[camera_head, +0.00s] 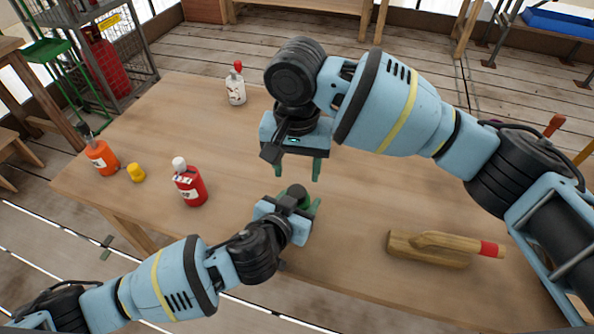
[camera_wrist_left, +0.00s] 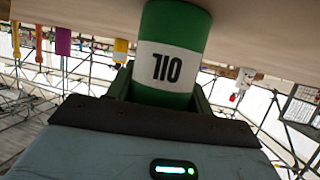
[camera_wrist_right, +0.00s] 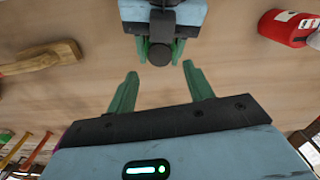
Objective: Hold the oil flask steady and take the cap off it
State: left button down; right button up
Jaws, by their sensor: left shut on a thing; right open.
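The oil flask (camera_wrist_left: 172,28) is green with a white band that reads OIL upside down in the left wrist view. My left gripper (camera_wrist_left: 162,92) is shut on it, a finger on either side. In the head view the flask is mostly hidden by my left gripper (camera_head: 302,208). Its dark round cap (camera_head: 297,191) shows at the top of the flask, and also in the right wrist view (camera_wrist_right: 159,54). My right gripper (camera_head: 300,171) is open and empty above the cap, fingers pointing down; in its own view (camera_wrist_right: 160,74) the cap lies between and beyond the fingertips.
On the wooden table (camera_head: 330,235) stand a red bottle (camera_head: 190,188), an orange bottle (camera_head: 103,160), a small yellow thing (camera_head: 136,173) and a white bottle with a red top (camera_head: 236,90). A wooden float (camera_head: 430,250) lies at the right. The table between is clear.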

aim_at(297, 191)
jog(key=shift+r+m, duration=0.8)
jog(key=shift+r, duration=0.1)
jog(key=shift+f, duration=4.05)
jog(key=c, duration=1)
jog(key=shift+n, duration=1.7)
jog(key=o, duration=1.1)
